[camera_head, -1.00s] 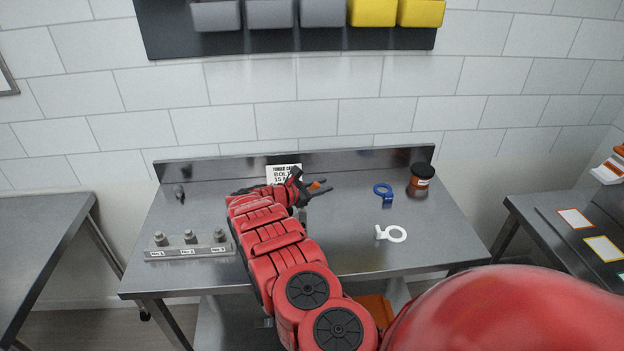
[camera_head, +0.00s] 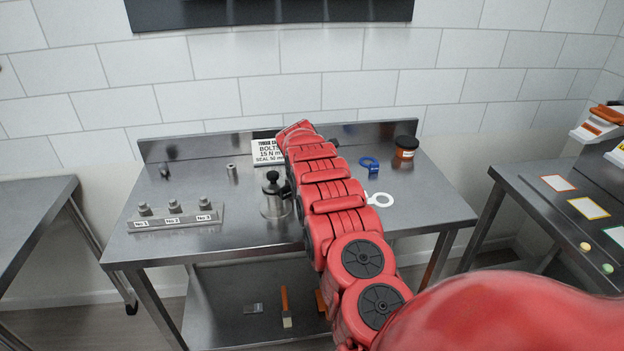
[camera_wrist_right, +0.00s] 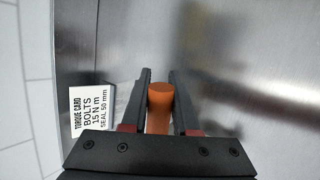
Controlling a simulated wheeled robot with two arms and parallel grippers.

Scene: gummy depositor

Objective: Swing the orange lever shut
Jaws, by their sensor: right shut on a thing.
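The orange lever (camera_wrist_right: 160,104) shows in the right wrist view as a rounded orange bar. It lies between the two dark fingers of my right gripper (camera_wrist_right: 159,95), which is shut on it. In the head view my right arm crosses the bench, and its gripper and the lever are hidden behind it. A metal cylinder with a black knob (camera_head: 275,198) stands on the bench just left of the arm; I cannot tell whether the lever belongs to it. My left gripper is in neither view.
A torque card (camera_head: 268,151) stands at the back of the bench (camera_head: 240,225). A bolt block (camera_head: 172,214) sits front left. A blue ring (camera_head: 369,163), a white ring (camera_head: 379,199) and a dark-lidded jar (camera_head: 406,147) are right of the arm.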

